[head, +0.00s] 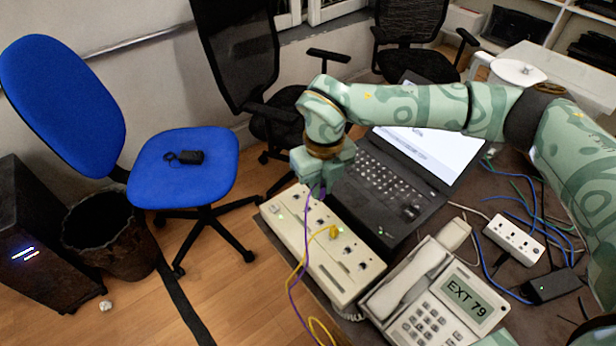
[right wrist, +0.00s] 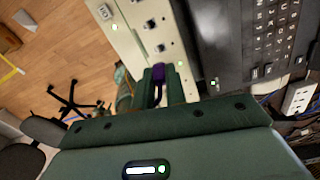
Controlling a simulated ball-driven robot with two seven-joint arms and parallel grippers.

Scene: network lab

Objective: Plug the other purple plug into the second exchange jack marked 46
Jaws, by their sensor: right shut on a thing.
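My right gripper (head: 317,188) is shut on a purple plug (right wrist: 158,73), over the far-left part of the beige exchange (head: 350,275). The plug also shows in the right wrist view between the fingers (right wrist: 158,82), close to the exchange's top face (right wrist: 135,38). I cannot tell whether its tip is inside a jack. A purple cord (head: 292,275) hangs from it past the exchange's near side. A yellow plug (head: 334,232) stands in the exchange nearer its middle. The jack markings are too small to read. My left gripper is not in view.
An open laptop (head: 385,190) lies right behind the exchange. A phone reading EXT 79 (head: 430,300) stands at its near right end. A white power strip (head: 513,240) and loose cables lie further right. Floor and a blue chair (head: 185,170) are to the left.

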